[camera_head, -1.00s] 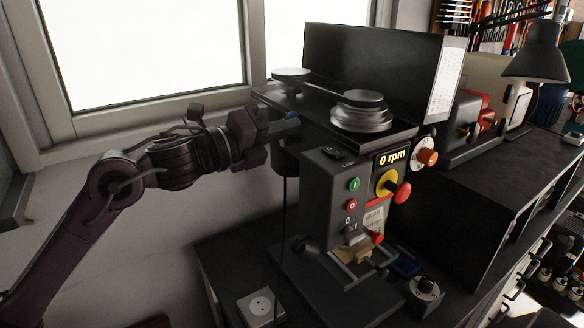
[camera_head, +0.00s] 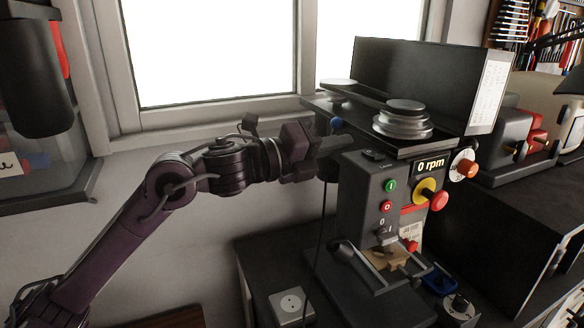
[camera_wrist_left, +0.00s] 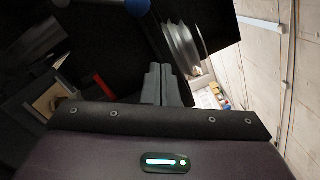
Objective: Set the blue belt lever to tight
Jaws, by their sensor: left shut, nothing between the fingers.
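The drill press (camera_head: 375,200) stands on the bench with its belt cover open, showing stepped pulleys (camera_head: 403,120). The blue belt lever knob (camera_head: 336,123) is at the left side of the head, below the pulley tray. My left gripper (camera_head: 345,144) is shut and empty, its fingertips beside the machine just below and right of the knob in the head view. Whether they touch the lever is unclear. In the left wrist view the closed fingers (camera_wrist_left: 162,84) point toward the machine, and the blue knob (camera_wrist_left: 138,6) shows at the top edge. My right gripper is out of view.
A white socket (camera_head: 291,305) lies at the bench's left. A window (camera_head: 215,50) is behind, and a dark cabinet (camera_head: 500,225) stands right.

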